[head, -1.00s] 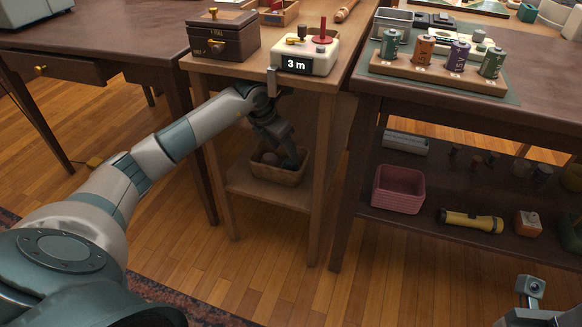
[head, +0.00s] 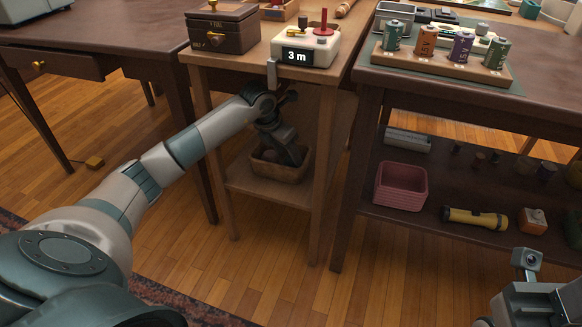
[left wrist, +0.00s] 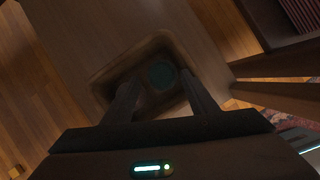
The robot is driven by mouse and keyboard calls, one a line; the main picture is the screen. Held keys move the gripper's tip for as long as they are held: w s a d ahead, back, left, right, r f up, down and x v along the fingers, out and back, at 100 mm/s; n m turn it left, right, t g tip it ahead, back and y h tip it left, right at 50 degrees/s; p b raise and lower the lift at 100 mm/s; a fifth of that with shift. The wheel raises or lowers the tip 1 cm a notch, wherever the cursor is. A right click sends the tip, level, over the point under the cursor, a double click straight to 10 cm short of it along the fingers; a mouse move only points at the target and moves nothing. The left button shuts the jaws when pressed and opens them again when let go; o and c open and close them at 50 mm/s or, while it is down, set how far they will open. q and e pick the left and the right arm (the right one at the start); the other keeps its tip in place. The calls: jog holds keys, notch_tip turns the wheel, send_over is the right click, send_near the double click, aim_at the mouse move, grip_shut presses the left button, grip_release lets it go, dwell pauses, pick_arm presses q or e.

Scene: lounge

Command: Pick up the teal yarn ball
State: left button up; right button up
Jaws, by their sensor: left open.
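The teal yarn ball (left wrist: 162,75) shows dark and round inside a wooden bin in the left wrist view. In the head view my arm hides it. The bin (head: 280,173) stands on the lower shelf of the narrow wooden table, and its rim also shows in the left wrist view (left wrist: 110,72). My left gripper (head: 292,158) reaches down into the bin. In the left wrist view its two fingers (left wrist: 160,92) are apart, with the ball between and just beyond their tips. Contact cannot be told. My right gripper (head: 528,300) is partly in view at the lower right; its fingers are unclear.
The narrow table's top (head: 325,79) is above my left gripper, with its legs close on both sides. It holds a brown box (head: 222,30) and a device reading "3 m" (head: 306,46). A pink basket (head: 401,186) and a yellow flashlight (head: 474,218) are on the right shelf.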

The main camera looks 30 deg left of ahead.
aim_at(290, 159)
pick_arm(q)
jog(key=x, duration=0.2)
jog(key=b+x, duration=0.1)
jog(key=shift+s+d+f, duration=0.1)
jog(key=shift+s+f, duration=0.1)
jog(key=shift+f, duration=0.25)
jog(key=shift+r, duration=0.1)
jog(key=c, duration=0.8)
